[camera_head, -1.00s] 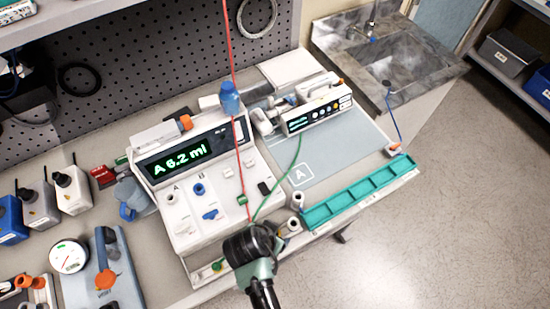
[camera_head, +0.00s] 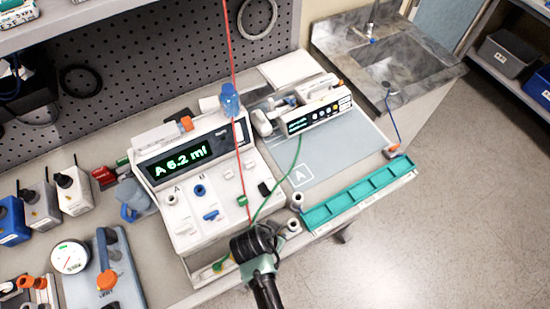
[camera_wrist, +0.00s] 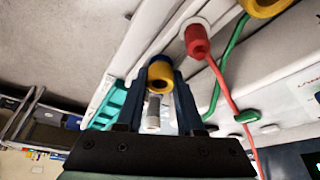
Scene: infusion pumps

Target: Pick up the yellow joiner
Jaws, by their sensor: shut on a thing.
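The yellow joiner (camera_wrist: 160,71) is a short yellow ring-shaped piece with a dark opening, in the middle of the wrist view. My gripper (camera_wrist: 162,80) has its two dark blue fingers on either side of it and is shut on it. A pale grey cylinder (camera_wrist: 153,110) shows just below the joiner between the fingers; I cannot tell whether they are joined. In the head view my wrist is low centre, at the front of the pump, and hides the fingertips and the joiner.
A red connector (camera_wrist: 197,42) with a red tube is close on the right. Another yellow piece (camera_wrist: 264,6) and a green tube (camera_wrist: 226,62) lie beyond. The pump (camera_head: 195,165) reads "A 6.2 ml". A teal tray (camera_head: 358,192) lies right; floor beyond is clear.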

